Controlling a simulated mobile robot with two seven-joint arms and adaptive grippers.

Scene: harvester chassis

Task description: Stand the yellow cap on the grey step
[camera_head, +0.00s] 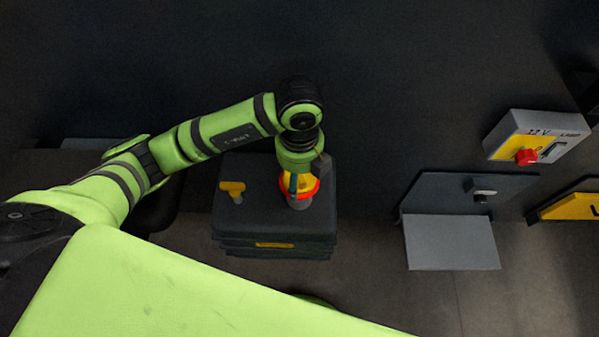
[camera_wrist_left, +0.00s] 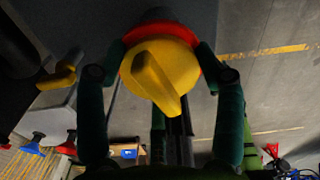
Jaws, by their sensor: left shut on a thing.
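The yellow cap (camera_head: 300,184) has a red ring around it and sits between the fingers of my left gripper (camera_head: 299,180), over the dark box. In the left wrist view the cap (camera_wrist_left: 160,70) shows its raised grip bar, with a finger of the left gripper (camera_wrist_left: 157,55) on each side, shut on it. A grey round part (camera_head: 298,203) shows just below the red ring; I cannot tell whether the cap is seated on it. The grey step (camera_head: 452,243) is a bare, flat ledge at the right. My right gripper is not in view.
The dark box (camera_head: 262,215) carries a yellow T-shaped handle (camera_head: 232,188) left of the cap. A dark bracket (camera_head: 440,192) with a small knob stands behind the step. A grey switch box (camera_head: 535,137) with a red knob is above right. Floor between box and step is clear.

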